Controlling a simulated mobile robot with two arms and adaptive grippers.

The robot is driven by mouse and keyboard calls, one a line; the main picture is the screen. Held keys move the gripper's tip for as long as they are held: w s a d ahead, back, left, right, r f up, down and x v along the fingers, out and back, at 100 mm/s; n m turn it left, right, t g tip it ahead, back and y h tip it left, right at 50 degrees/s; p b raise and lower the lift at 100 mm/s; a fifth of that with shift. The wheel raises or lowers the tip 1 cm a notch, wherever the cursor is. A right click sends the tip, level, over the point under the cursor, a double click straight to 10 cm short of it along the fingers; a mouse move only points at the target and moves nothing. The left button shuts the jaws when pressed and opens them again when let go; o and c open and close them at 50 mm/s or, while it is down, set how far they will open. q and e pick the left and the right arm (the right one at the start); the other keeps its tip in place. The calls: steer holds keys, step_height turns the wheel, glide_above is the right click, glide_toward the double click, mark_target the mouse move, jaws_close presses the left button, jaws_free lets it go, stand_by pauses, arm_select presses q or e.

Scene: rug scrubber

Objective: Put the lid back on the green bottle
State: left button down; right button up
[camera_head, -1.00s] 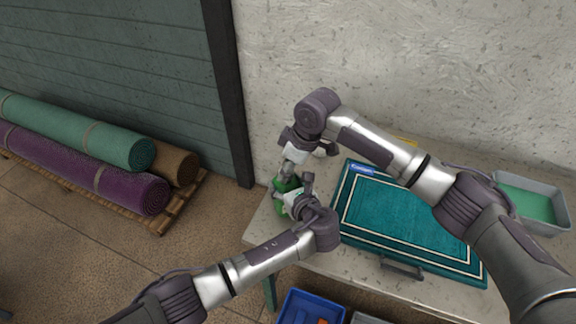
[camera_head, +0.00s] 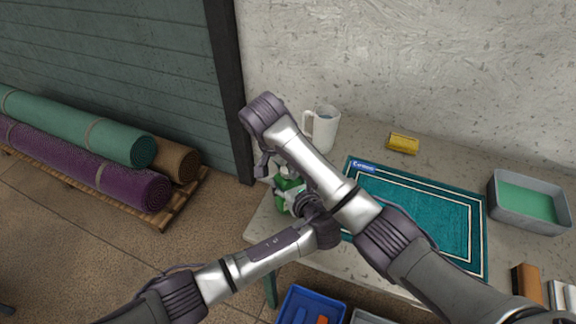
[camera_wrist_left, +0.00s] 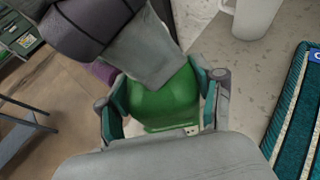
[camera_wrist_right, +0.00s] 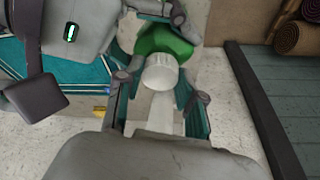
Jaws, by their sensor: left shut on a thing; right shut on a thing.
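The green bottle (camera_head: 286,187) stands near the left end of the table, partly hidden by my arms. My left gripper (camera_head: 293,199) is shut around the bottle's body; the left wrist view shows the green body (camera_wrist_left: 165,102) between its fingers. My right gripper (camera_head: 268,168) is above the bottle's top. In the right wrist view, its fingers (camera_wrist_right: 157,85) are shut on the white lid (camera_wrist_right: 161,73), which is lined up over the green bottle (camera_wrist_right: 165,41). I cannot tell whether the lid is seated on the neck.
A white mug (camera_head: 325,130) stands just behind the bottle. A yellow sponge (camera_head: 403,143), a teal rug (camera_head: 440,215) and a grey tub (camera_head: 528,224) lie farther right on the table. A blue crate (camera_head: 312,305) is below the front edge. Rolled rugs (camera_head: 85,170) lie at left.

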steer(key=m, duration=0.4)
steer(key=shift+w+g+h, duration=0.1)
steer(key=shift+g+h, duration=0.2)
steer(key=shift+g, duration=0.1)
steer(key=o, duration=0.7)
